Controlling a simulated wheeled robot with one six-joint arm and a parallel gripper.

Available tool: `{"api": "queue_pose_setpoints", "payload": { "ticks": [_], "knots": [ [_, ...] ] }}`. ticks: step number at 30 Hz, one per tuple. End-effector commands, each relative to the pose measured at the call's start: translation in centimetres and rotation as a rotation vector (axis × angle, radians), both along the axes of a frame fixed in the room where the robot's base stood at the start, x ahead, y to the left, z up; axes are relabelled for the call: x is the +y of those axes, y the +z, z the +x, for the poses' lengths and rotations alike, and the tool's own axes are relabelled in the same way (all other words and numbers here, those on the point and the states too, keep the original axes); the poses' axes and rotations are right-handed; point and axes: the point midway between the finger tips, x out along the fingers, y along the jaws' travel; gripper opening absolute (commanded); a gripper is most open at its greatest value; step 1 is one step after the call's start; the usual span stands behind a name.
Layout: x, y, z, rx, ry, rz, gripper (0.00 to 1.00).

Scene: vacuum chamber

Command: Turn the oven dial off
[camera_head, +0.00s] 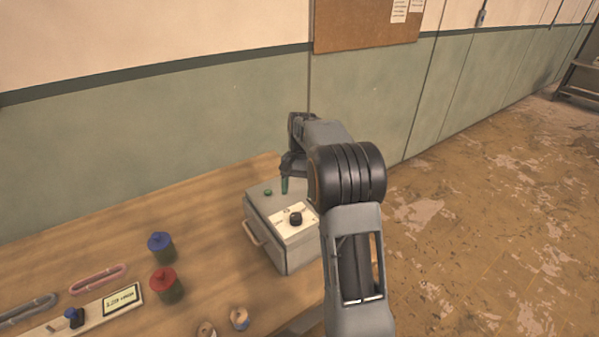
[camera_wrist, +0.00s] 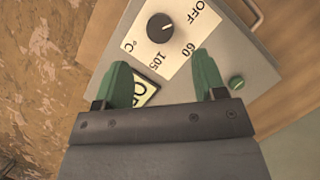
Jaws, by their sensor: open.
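The oven is a grey box (camera_head: 282,255) on the wooden table, with a white panel on its top. The black round dial (camera_head: 295,218) sits on that panel. In the wrist view the dial (camera_wrist: 160,28) shows a short white mark pointing right and slightly up, roughly towards the OFF side. The labels OFF, 60, 105 and °C surround it. My gripper (camera_head: 284,186) is above the oven's far side, beyond the dial. In the wrist view its green fingers (camera_wrist: 161,62) are spread apart and empty, with the dial ahead of the tips, not between them.
A green button (camera_wrist: 236,83) and a partly hidden lettered plate (camera_wrist: 145,90) are on the oven top. A handle (camera_head: 254,233) is on its left side. A blue-lidded jar (camera_head: 161,247) and red-lidded jar (camera_head: 166,285) stand left. The wall (camera_head: 150,130) runs behind the table.

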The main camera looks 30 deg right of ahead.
Motion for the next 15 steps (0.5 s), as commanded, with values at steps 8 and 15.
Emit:
{"api": "queue_pose_setpoints", "payload": {
  "ticks": [8, 15],
  "knots": [
    [-1.1, 4.1, 1.4, -0.002, -0.001, -0.001, 0.64],
    [-1.4, 5.4, 1.8, 0.001, -0.001, 0.0, 0.64]
  ]
}}
